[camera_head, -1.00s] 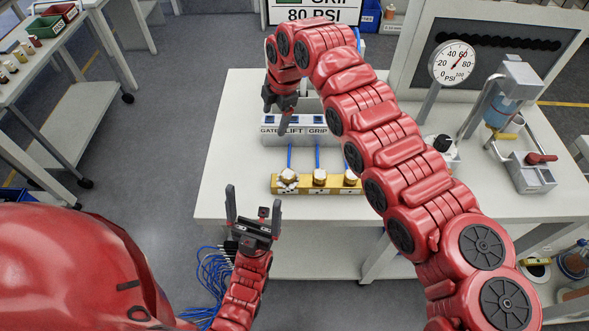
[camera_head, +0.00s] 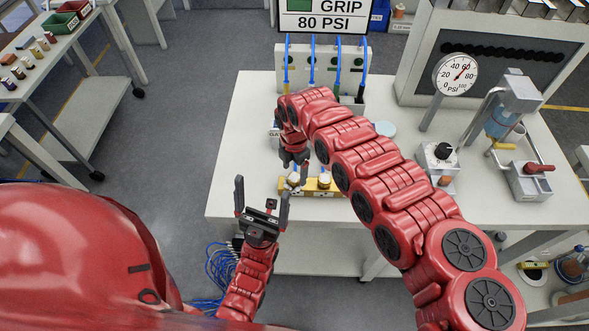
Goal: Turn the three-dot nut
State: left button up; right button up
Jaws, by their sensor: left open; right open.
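A yellow bar (camera_head: 310,194) with brass nuts lies at the front of the white table. The left nut (camera_head: 293,180) and the middle nut (camera_head: 324,181) show on its top; my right arm hides the right end. Dark dots mark the bar's front, but they are too small to count surely. My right gripper (camera_head: 294,165) is open and points down just above the left nut; I cannot tell if it touches. My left gripper (camera_head: 262,206) is open and empty, fingers up, in front of the table's front edge, left of the bar.
Behind my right arm stands a grey panel (camera_head: 324,62) with blue hoses, under a sign (camera_head: 321,23) reading GRIP 80 PSI. The table's left part is clear.

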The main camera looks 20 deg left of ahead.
aim_at(294, 179)
jog(key=shift+f, duration=1.2)
jog(key=shift+c, duration=0.3)
grip_shut()
